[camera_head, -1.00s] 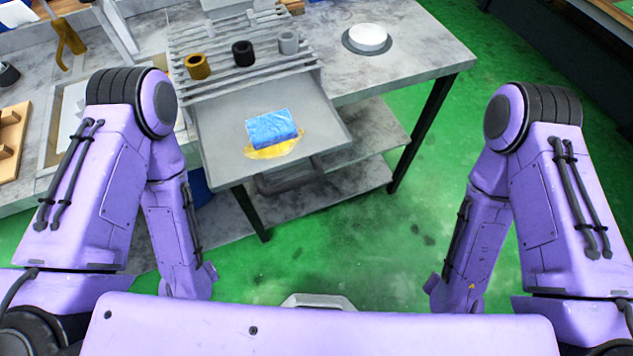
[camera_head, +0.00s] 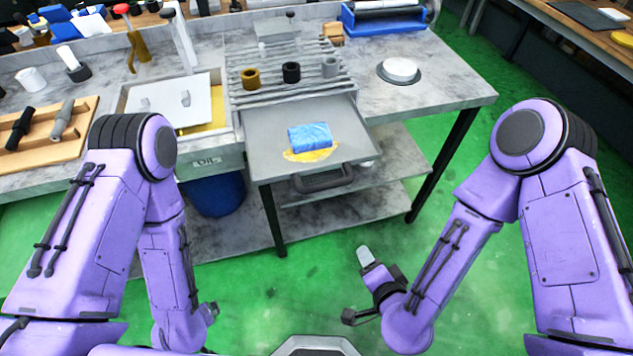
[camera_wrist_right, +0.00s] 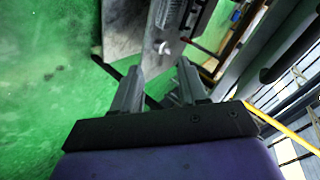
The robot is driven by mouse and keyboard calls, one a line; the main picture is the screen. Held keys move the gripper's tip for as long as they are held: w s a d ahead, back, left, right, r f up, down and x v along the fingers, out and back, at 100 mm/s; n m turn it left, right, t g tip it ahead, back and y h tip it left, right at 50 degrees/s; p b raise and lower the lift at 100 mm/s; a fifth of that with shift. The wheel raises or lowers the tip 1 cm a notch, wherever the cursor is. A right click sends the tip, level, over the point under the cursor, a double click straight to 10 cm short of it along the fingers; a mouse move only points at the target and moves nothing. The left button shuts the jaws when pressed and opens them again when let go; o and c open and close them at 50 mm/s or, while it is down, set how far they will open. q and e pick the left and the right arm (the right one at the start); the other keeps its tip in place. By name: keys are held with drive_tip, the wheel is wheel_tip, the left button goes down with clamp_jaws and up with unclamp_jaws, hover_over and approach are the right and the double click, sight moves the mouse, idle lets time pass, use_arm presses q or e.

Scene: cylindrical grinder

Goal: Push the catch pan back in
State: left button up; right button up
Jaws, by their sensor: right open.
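The catch pan (camera_head: 262,156) is a grey tray pulled out from under a slatted rack (camera_head: 300,90), with a dark handle (camera_head: 322,180) on its front. A blue cloth or sponge (camera_head: 309,136) and a yellow puddle lie in it. My right gripper (camera_head: 356,286) is low over the floor, in front of and to the right of the pan, apart from the handle. In the right wrist view its two fingers (camera_wrist_right: 158,90) are spread with nothing between them. My left arm hangs at the left; its gripper's fingers cannot be made out.
Brown, black and grey rings (camera_head: 291,72) stand on the rack. A white round piece (camera_head: 400,69) sits on the bench at right. The green floor in front is clear.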

sight(328, 188)
drive_tip(key=w+a+r+m+t+y, duration=0.25)
drive_tip(key=a+r+m+t, duration=0.35)
drive_tip(key=r, duration=0.7)
drive_tip(key=shift+n+g, duration=0.7)
drive_tip(key=shift+g, duration=0.1)
drive_tip(key=b+x, duration=0.1)
drive_tip(key=x, duration=0.2)
drive_tip(key=b+x, duration=0.1)
drive_tip(key=x, duration=0.3)
drive_tip(key=a+b+x, duration=0.1)
drive_tip(key=x, duration=0.3)
drive_tip(key=shift+s+d+r, duration=0.1)
drive_tip(key=shift+s+r, duration=0.05)
drive_tip(key=shift+r, duration=0.1)
drive_tip(key=shift+w+f, duration=0.15)
drive_tip(key=shift+w, duration=0.2)
clamp_jaws()
drive_tip(key=shift+w, duration=0.1)
